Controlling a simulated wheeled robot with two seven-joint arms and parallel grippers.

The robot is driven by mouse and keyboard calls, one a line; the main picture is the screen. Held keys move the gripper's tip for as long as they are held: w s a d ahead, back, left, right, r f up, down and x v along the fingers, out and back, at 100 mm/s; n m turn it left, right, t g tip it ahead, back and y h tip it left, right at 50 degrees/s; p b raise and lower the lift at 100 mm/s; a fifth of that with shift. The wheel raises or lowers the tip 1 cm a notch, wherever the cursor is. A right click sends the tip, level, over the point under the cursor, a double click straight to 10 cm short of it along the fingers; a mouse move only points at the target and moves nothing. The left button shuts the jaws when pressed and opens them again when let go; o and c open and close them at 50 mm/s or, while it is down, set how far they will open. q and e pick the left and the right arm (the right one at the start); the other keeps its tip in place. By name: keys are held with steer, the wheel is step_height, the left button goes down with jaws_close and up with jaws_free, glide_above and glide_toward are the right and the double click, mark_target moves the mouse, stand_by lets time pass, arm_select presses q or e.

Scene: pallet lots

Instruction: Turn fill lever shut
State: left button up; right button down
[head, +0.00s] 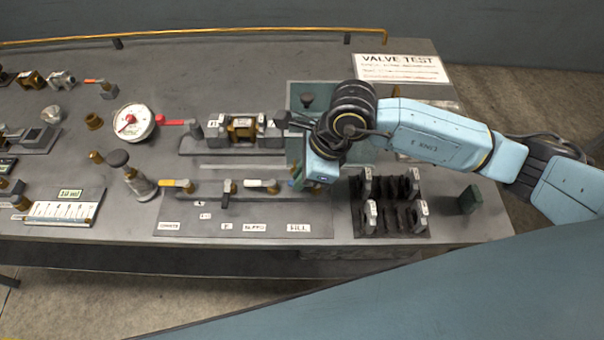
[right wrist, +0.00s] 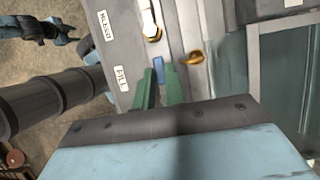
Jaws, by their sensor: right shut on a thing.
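In the head view my right gripper (head: 298,182) is at the right end of the front row of levers, above the FILL label (head: 299,228). There the hand hides most of the lever, so its exact angle is hard to tell.
Left of my right gripper stand a white-handled lever (head: 260,183), a grey one (head: 228,187) and a yellow one (head: 174,183). A rack of dark slotted holders (head: 388,202) is close on the right. A round gauge (head: 134,121) stands farther left.

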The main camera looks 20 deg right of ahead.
stand_by(0.3)
steer(key=c, duration=1.5)
jaws_free()
steer(key=shift+o, duration=0.2)
